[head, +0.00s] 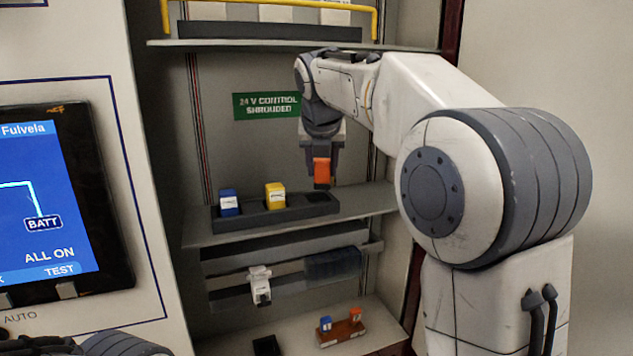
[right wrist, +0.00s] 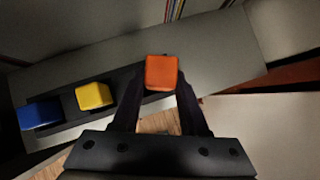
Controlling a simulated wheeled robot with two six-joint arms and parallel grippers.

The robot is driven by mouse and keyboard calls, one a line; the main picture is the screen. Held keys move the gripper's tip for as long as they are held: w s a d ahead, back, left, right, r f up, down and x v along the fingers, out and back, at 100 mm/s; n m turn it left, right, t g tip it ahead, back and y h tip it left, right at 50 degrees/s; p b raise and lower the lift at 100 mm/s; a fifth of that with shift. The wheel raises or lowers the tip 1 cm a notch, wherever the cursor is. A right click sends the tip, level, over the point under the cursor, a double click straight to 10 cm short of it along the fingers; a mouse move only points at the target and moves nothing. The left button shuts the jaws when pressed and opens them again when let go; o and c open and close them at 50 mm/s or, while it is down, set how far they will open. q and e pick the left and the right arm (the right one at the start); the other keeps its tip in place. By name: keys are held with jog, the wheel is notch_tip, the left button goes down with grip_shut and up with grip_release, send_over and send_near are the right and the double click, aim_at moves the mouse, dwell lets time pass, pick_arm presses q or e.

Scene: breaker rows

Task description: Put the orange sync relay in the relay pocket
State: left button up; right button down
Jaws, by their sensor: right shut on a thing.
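The orange sync relay (head: 321,173) is held upright in my right gripper (head: 322,160), above the right part of the dark tray (head: 262,224) on the middle shelf. It is apart from the tray. In the right wrist view the orange relay (right wrist: 161,72) sits between the two finger tips. A blue relay (head: 228,202) and a yellow relay (head: 275,195) stand in the tray's left and middle pockets. The right pocket (head: 318,200) looks empty. My left gripper is not seen; only dark parts of my own show at the lower left.
An upper shelf (head: 255,43) with a yellow rail (head: 262,8) is above. A rail below carries a white device (head: 260,286). A brown block (head: 341,335) with small blue and orange pieces sits on the lowest shelf. A screen panel (head: 50,200) is at left.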

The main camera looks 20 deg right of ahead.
aim_at(318, 184)
jog(key=shift+w+a+f, duration=0.35)
jog(key=shift+f, duration=1.9)
jog(key=shift+f, duration=0.2)
jog(key=shift+c, duration=2.2)
grip_release()
jog(key=shift+r, duration=0.1)
